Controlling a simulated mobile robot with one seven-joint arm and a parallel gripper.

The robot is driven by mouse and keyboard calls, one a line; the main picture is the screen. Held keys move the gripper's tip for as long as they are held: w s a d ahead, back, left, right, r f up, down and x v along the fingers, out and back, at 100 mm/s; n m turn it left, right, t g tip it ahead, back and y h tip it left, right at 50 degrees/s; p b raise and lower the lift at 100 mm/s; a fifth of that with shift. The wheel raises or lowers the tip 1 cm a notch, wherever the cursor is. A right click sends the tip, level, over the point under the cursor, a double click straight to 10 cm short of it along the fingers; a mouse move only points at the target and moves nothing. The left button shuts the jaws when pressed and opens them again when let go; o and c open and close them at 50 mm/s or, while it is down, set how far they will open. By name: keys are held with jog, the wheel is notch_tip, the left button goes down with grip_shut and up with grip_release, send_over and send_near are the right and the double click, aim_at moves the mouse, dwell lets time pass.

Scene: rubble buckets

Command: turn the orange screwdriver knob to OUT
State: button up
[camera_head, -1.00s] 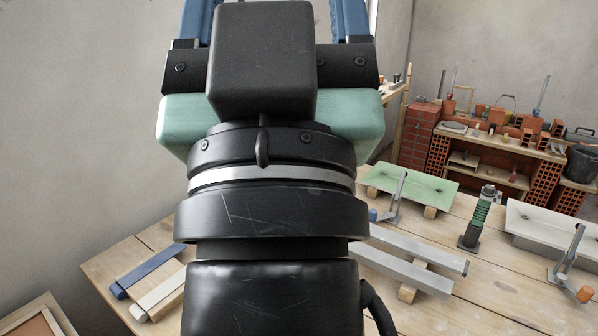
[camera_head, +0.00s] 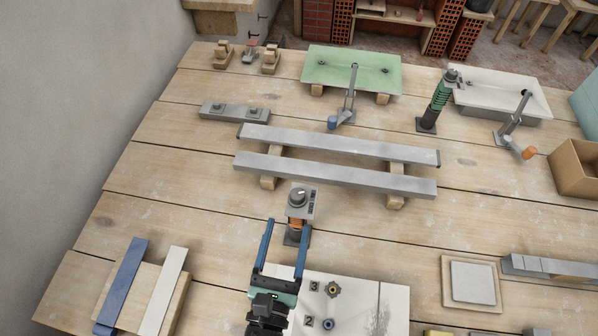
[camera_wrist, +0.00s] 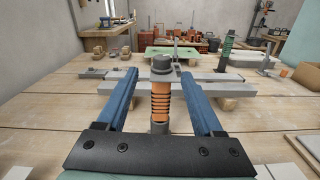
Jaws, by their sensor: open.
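The orange screwdriver (camera_head: 295,226) stands upright on the table in a dark base, with a grey knob (camera_head: 298,197) on top beside a small plate with dark labels. The label words are too small to read, so I cannot tell the knob's setting. In the wrist view the orange, black-ringed body (camera_wrist: 160,103) and the dark grey knob (camera_wrist: 162,64) show near the middle. My gripper (camera_head: 288,228) is open, its two blue fingers pointing at the screwdriver from the near side. In the wrist view the fingers lie left and right of the body, with gaps.
Two grey bars (camera_head: 340,145) lie on wooden blocks just behind. A green-ringed screwdriver (camera_head: 438,101) stands farther back, right. A white board (camera_head: 352,300) with numbered knobs lies near my gripper's right. A blue bar (camera_head: 126,280) and a pale bar (camera_head: 164,292) lie front left.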

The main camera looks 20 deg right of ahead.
aim_at(299, 189)
jog(key=shift+n, duration=0.5)
jog(key=x, duration=0.4)
jog(key=p+x, duration=0.1)
jog(key=x, duration=0.7)
jog(key=shift+d+f+p, duration=0.15)
jog(key=shift+f+p, duration=0.15)
jog(key=shift+p, duration=0.1)
jog(key=shift+c, duration=0.2)
grip_shut()
